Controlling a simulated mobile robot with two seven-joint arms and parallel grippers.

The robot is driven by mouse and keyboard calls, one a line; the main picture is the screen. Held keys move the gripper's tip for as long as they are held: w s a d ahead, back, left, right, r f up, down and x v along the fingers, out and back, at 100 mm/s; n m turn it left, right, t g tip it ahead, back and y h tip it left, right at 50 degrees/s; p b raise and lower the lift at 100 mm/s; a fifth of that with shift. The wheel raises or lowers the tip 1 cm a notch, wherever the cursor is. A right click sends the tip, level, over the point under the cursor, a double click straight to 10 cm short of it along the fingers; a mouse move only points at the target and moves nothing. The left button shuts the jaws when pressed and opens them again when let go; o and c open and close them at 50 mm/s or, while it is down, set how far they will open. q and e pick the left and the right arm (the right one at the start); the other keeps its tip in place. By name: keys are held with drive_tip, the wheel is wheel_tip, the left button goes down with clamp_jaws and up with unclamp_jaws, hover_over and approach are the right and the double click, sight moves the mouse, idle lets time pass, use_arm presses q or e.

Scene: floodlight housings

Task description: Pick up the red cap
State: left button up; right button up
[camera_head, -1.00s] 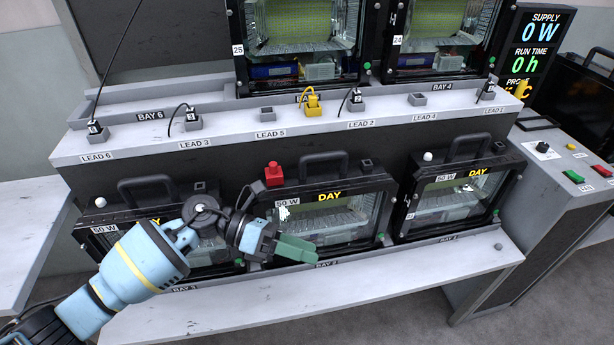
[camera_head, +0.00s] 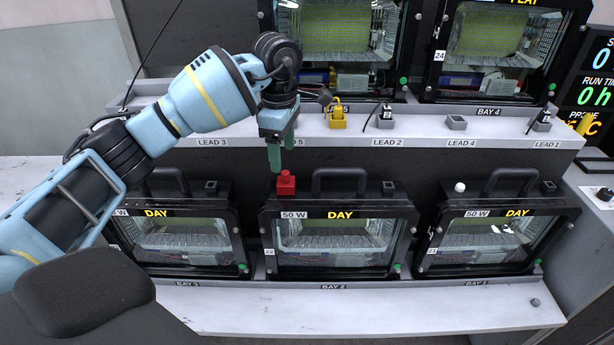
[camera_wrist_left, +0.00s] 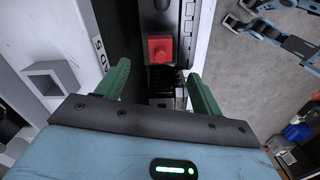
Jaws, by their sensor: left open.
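The red cap (camera_head: 286,183) sits on the top left corner of the middle floodlight housing (camera_head: 340,240), the one at Bay 2. It also shows in the left wrist view (camera_wrist_left: 160,49), ahead of and between the two green fingers. My left gripper (camera_head: 280,155) points down just above the cap and slightly to its left in the head view. In the left wrist view its fingers (camera_wrist_left: 160,85) are spread apart with nothing between them at the tips. The cap appears apart from both fingers. My right gripper is not identifiable in either view.
The shelf (camera_head: 400,128) with lead sockets and a yellow plug (camera_head: 338,118) lies behind the cap. The housing's black handle (camera_head: 340,175) stands right of the cap. Housings stand at left (camera_head: 180,240) and right (camera_head: 490,240). The front ledge (camera_head: 380,308) is mostly clear.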

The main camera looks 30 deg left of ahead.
sight(284, 172)
use_arm(q)
drive_tip(key=shift+w+a, duration=0.15)
drive_tip(key=shift+w, duration=0.25)
drive_tip(key=shift+s+r, duration=0.15)
drive_tip(key=shift+s, duration=0.4)
wheel_tip(284, 172, down, 2)
drive_tip(key=shift+f, duration=0.15)
drive_tip(key=shift+w+d+f, duration=0.1)
drive_tip(key=shift+f, duration=1.25)
drive_tip(key=shift+d+f, duration=0.1)
drive_tip(key=shift+f, duration=1.2)
drive_tip(key=c, duration=1.2)
use_arm(e)
drive_tip(key=shift+w+r, duration=0.4)
drive_tip(key=shift+w, duration=0.05)
use_arm(q)
drive_tip(key=shift+r, duration=0.15)
